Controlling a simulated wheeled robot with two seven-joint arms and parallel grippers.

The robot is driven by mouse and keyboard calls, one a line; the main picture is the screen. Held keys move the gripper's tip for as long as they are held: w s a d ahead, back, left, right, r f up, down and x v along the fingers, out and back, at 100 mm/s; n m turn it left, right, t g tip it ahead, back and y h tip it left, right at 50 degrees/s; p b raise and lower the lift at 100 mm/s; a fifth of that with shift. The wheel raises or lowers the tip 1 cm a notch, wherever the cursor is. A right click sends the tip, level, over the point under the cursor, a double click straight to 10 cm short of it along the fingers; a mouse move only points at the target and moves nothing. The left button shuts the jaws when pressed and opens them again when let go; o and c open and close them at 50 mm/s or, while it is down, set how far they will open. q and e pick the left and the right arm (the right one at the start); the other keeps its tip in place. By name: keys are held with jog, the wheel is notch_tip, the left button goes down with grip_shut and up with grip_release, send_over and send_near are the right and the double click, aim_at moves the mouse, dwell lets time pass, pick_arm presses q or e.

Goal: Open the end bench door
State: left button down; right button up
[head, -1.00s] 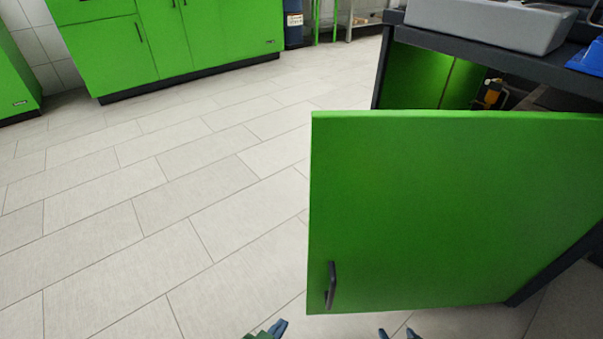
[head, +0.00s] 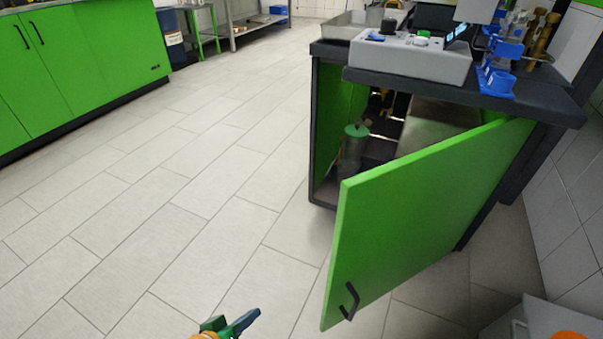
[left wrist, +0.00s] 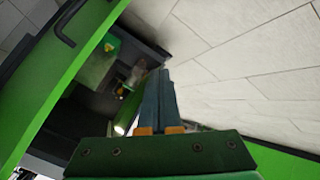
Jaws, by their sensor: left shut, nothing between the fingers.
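The green end bench door (head: 425,215) stands ajar, swung out from the dark-framed bench (head: 322,130), with its hinge side at the right. Its black handle (head: 349,300) is near the lower left corner of the door. The left wrist view shows the door (left wrist: 60,80) at the left with the handle (left wrist: 68,24) near the top. My left gripper (head: 247,319) is at the bottom of the head view, left of the handle and apart from it. In the left wrist view its fingers (left wrist: 160,75) are together and empty. My right gripper is not in view.
Inside the bench stands a clear container with a green lid (head: 356,131). A grey device (head: 412,58) and blue holders (head: 498,70) sit on the bench top. Green cabinets (head: 80,60) line the far left. The tiled floor (head: 180,210) left of the door is clear.

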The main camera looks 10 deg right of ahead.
pick_arm(q)
jog(key=w+d+r+n+t+h+p, duration=0.1)
jog(key=d+r+n+h+p, duration=0.15)
jog(key=r, duration=0.75)
jog(key=w+d+r+n+t+h+p, duration=0.1)
jog(key=d+r+n+h+p, duration=0.2)
jog(key=r, duration=0.7)
jog(key=w+d+r+n+t+h+p, duration=0.1)
jog(key=d+r+h+p, duration=0.3)
jog(key=r, duration=0.6)
jog(key=w+d+y+p, duration=0.1)
jog(key=w+d, duration=0.1)
jog(key=d, duration=0.5)
jog(key=shift+w+f+p, duration=0.2)
jog(key=shift+f+p, duration=0.1)
jog(key=shift+p, duration=0.1)
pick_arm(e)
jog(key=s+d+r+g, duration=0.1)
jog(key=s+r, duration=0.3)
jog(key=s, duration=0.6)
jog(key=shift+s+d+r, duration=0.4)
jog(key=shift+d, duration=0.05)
